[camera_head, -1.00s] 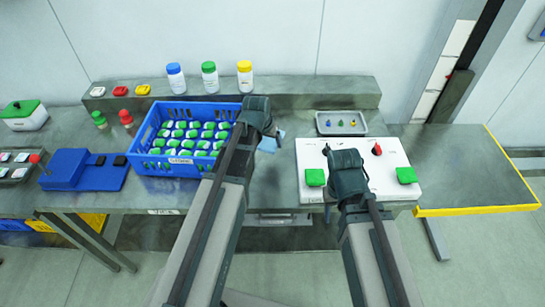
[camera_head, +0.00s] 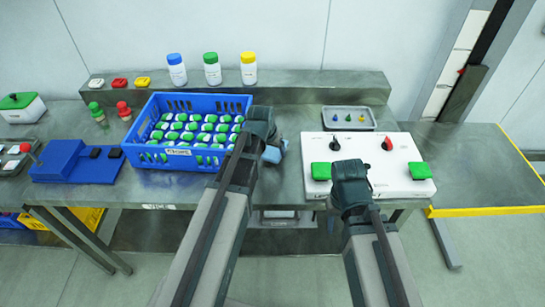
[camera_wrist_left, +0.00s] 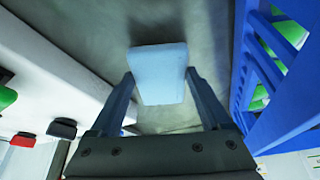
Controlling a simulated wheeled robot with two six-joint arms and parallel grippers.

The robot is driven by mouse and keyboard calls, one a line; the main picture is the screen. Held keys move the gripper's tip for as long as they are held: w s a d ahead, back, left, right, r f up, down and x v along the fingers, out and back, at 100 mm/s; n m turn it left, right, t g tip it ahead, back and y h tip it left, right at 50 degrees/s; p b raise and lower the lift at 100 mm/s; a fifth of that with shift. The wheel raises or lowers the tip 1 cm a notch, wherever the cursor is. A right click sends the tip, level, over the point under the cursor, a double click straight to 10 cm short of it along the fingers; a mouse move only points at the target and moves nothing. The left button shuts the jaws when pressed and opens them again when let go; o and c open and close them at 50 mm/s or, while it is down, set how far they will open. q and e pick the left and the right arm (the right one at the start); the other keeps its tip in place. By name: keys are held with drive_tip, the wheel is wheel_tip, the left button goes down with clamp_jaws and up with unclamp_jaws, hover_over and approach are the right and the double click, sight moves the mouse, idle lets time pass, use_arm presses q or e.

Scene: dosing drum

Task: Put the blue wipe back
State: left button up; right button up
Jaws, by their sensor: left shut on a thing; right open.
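The blue wipe (camera_head: 274,153) is a small light-blue cloth just right of the blue crate in the head view. In the left wrist view the wipe (camera_wrist_left: 160,72) lies between the two finger ends of my left gripper (camera_wrist_left: 163,85). My left gripper (camera_head: 266,141) is shut on the wipe, low over the bench; its body hides part of the cloth. I cannot tell whether the cloth touches the bench. My right gripper (camera_head: 349,172) is open at the front of the white panel; its fingers are mostly hidden.
The blue crate (camera_head: 178,159) of green-and-white pieces stands close left of my left gripper. The white panel (camera_head: 400,150) with knobs and green pads is to the right. A grey tray (camera_head: 347,126) lies behind it. Several bottles stand on the back ledge (camera_head: 300,88).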

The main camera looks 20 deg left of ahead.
use_arm(q)
drive_tip(key=shift+f+b, duration=0.3)
drive_tip(key=shift+f, duration=0.5)
use_arm(e)
drive_tip(key=shift+f, duration=0.8)
use_arm(q)
drive_tip(key=shift+f, duration=0.2)
drive_tip(key=o, duration=1)
use_arm(e)
drive_tip(key=shift+f, duration=0.15)
use_arm(q)
drive_tip(key=shift+r, duration=0.1)
drive_tip(key=p+v, duration=1.1)
drive_tip(key=v, duration=0.1)
drive_tip(key=s+d+f+m+g+y, duration=0.1)
drive_tip(key=s+d+g, duration=0.3)
drive_tip(key=s+d, duration=1)
drive_tip(key=s+m, duration=0.1)
drive_tip(key=s, duration=0.2)
drive_tip(key=shift+s+f+m+g+y, duration=0.15)
drive_tip(key=shift+m+g+y, duration=0.15)
drive_tip(key=shift+g+y, duration=0.1)
use_arm(e)
wheel_tip(320, 180, up, 11)
drive_tip(key=shift+r, duration=0.2)
